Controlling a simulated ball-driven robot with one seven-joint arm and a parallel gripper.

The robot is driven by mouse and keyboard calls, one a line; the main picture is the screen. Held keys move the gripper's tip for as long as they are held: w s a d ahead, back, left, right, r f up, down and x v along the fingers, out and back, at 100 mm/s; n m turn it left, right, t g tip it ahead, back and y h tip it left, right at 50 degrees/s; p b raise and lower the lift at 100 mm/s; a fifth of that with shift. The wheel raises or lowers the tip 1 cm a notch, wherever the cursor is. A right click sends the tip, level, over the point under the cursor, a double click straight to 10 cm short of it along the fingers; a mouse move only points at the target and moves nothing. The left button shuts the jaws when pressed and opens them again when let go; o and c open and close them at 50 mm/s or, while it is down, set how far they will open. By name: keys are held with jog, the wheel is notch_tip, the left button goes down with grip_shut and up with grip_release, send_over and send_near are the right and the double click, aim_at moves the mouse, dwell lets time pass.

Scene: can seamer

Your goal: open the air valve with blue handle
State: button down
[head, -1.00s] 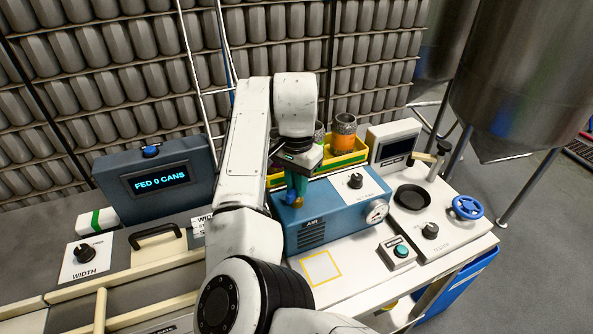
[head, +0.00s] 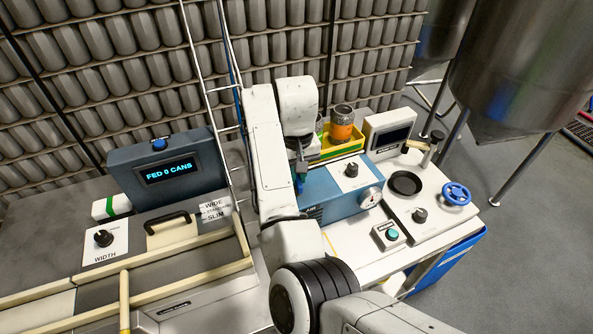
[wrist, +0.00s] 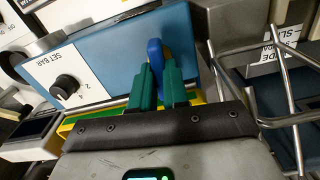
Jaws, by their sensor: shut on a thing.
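The blue air-valve handle (wrist: 155,52) stands upright between the teal fingers of my gripper (wrist: 160,75) in the wrist view. The fingers are shut on it. The handle is on the end of the blue air unit (wrist: 108,45), which carries a SET BAR dial (wrist: 66,87). In the head view the unit (head: 334,196) lies right of my forearm, and a small part of the handle (head: 299,185) shows below my gripper (head: 299,172). My arm hides most of the valve, and its exact turn angle cannot be told.
A pressure gauge (head: 370,197) is on the unit's front. A yellow bin (head: 349,145) with cans stands behind it. A blue handwheel (head: 456,194) and a green button box (head: 389,236) are at right. A metal frame (wrist: 285,95) rises close beside my gripper.

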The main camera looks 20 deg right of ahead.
jog(key=shift+n, duration=0.5)
jog(key=c, duration=1.1)
grip_release()
notch_tip(320, 180, up, 11)
jog(key=shift+f, duration=0.1)
